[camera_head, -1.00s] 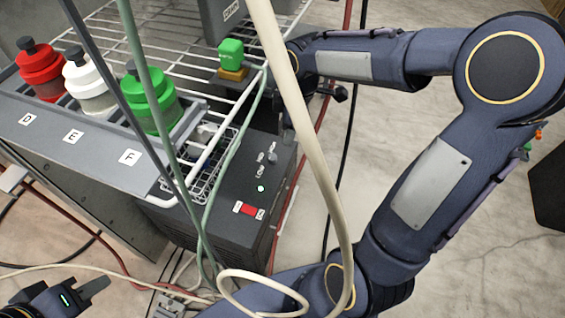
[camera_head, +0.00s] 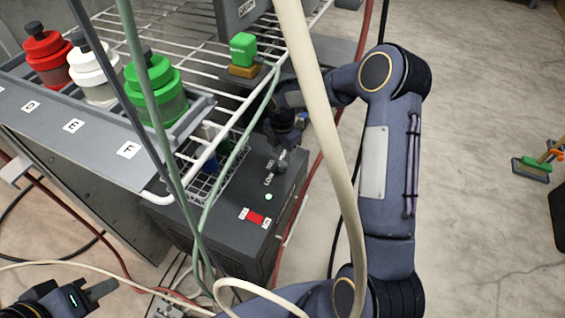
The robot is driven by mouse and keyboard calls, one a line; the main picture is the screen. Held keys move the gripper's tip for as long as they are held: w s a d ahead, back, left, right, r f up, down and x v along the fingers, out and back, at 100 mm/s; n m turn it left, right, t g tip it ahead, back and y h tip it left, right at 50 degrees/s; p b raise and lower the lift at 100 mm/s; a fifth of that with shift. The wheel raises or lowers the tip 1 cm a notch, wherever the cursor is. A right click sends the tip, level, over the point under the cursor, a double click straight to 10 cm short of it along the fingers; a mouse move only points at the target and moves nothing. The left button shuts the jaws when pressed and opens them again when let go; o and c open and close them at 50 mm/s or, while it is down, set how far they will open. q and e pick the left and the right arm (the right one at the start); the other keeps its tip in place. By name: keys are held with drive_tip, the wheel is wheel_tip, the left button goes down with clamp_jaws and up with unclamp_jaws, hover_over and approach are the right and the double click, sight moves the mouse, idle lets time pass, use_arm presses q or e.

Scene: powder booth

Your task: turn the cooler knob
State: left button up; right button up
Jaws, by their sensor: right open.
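The cooler (camera_head: 235,226) is a dark box under the wire rack, with a small grey knob (camera_head: 282,161) on its top beside white labels, one reading LOW. My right gripper (camera_head: 284,143) reaches in from behind and is open just above the knob; its fingertips are small and dark, and I cannot tell whether they touch it. My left gripper (camera_head: 100,291) is at the lower left corner, well away from the cooler; its jaw opening is not clear.
Red, white and green bottles stand in the grey tray (camera_head: 75,125). A green-topped item (camera_head: 243,48) is on the rack. A thick cream hose (camera_head: 325,130) and green cables hang in front.

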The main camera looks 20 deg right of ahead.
sight(283, 164)
wheel_tip(283, 164, down, 5)
drive_tip(key=shift+f+b, duration=0.2)
drive_tip(key=shift+b, duration=0.55)
drive_tip(key=c, duration=1)
drive_tip(key=shift+o, duration=0.2)
